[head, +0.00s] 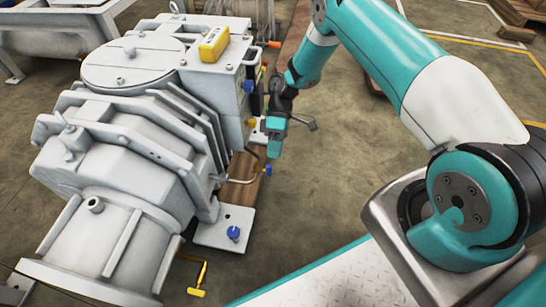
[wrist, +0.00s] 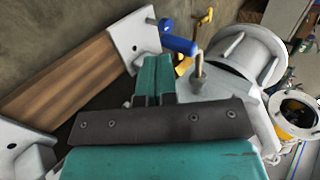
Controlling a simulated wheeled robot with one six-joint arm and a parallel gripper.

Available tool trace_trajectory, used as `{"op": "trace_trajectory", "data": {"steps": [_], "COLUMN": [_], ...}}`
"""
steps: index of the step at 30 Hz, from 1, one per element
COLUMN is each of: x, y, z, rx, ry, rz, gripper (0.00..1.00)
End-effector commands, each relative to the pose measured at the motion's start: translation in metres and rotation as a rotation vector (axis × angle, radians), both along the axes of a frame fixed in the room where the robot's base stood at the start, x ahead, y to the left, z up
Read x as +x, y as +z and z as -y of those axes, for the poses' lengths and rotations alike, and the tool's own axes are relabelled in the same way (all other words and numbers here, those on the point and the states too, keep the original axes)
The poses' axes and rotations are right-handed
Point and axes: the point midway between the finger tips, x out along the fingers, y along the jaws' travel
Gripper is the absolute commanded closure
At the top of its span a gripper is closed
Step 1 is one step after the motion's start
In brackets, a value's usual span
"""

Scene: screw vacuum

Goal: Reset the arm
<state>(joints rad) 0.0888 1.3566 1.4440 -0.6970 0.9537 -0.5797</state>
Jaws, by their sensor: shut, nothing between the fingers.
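My arm reaches from the lower right of the head view up to the top and down again. My gripper (head: 274,151) is teal, points downward and hangs beside the right side of the grey vacuum machine (head: 125,150). In the wrist view my gripper (wrist: 154,72) has its two teal fingers together, with nothing between them. A blue handle (wrist: 180,44) is just past the fingertips in that view; I cannot tell whether they touch.
A yellow device (head: 214,44) sits on top of the machine. A blue knob (head: 233,233) and a yellow crank (head: 198,280) are low at its right. A wooden beam (wrist: 60,78) runs below. Open floor (head: 335,180) lies right of my gripper.

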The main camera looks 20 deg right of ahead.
Motion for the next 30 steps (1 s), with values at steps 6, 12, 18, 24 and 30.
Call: {"op": "trace_trajectory", "data": {"steps": [6,12,18,24,30], "x": [0.02,0.025,0.029,0.038,0.022], "y": [0.025,0.03,0.04,0.107,0.185], "z": [0.015,0.019,0.018,0.016,0.023], "rx": [0.001,-0.001,-0.021,-0.165,-0.347], "ry": [-0.001,-0.001,-0.024,-0.196,-0.443], "rz": [0.002,0.0,0.012,0.089,0.212], "gripper": [1.0,1.0,1.0,1.0,1.0]}}
